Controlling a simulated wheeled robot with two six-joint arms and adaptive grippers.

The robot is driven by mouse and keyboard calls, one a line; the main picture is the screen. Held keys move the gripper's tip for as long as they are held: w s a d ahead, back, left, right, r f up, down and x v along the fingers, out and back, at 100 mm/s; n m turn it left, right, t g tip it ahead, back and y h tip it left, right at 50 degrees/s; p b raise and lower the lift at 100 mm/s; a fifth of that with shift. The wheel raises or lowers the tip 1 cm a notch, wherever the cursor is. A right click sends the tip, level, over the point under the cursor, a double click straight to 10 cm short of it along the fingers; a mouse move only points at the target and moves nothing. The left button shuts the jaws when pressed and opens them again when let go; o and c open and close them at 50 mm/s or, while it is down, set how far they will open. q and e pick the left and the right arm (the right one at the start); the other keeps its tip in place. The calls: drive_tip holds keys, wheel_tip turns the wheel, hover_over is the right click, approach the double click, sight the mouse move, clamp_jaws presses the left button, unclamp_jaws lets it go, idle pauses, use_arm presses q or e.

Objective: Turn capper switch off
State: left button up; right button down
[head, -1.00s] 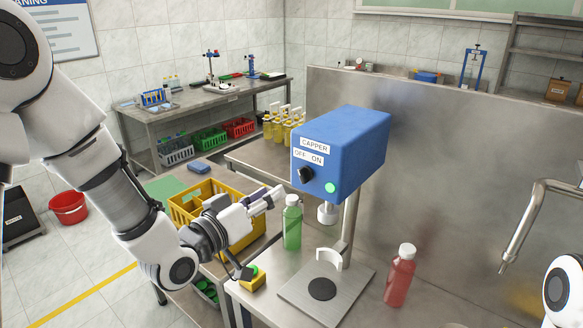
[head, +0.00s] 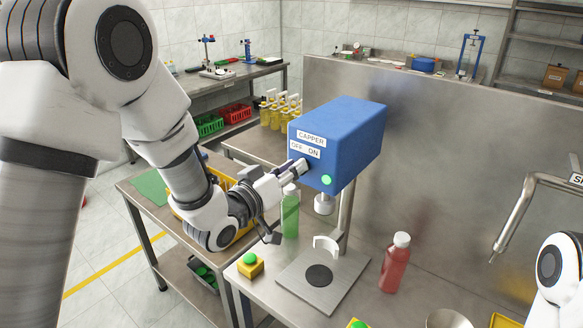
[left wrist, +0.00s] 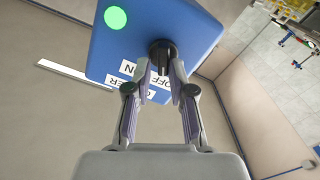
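The blue capper box (head: 345,140) carries a label with OFF on the left and ON on the right. A round green light (head: 327,180) on its front is bright; it also shows in the left wrist view (left wrist: 116,17). My left gripper (head: 301,168) is at the box front, its fingers hiding the black switch knob in the head view. In the left wrist view the knob (left wrist: 160,48) lies between the tips of the left gripper (left wrist: 160,66). The fingers are partly open, with a small gap around the knob's narrow grip. My right gripper is out of view.
A green bottle (head: 290,216) stands just below my left gripper. A red bottle (head: 395,265) stands right of the capper's base plate (head: 297,285). A yellow box with a green button (head: 250,265) sits at the bench's left edge. A steel panel (head: 450,150) stands behind.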

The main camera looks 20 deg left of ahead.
use_arm(q)
drive_tip(key=shift+w+a+f, duration=0.1)
drive_tip(key=shift+w+a, duration=0.05)
clamp_jaws()
drive_tip(key=shift+n, duration=0.6)
drive_tip(key=o, duration=0.6)
unclamp_jaws()
drive_tip(key=shift+w+f, duration=0.1)
drive_tip(key=shift+w, duration=0.2)
drive_tip(key=v, duration=0.7)
drive_tip(key=shift+s, duration=0.25)
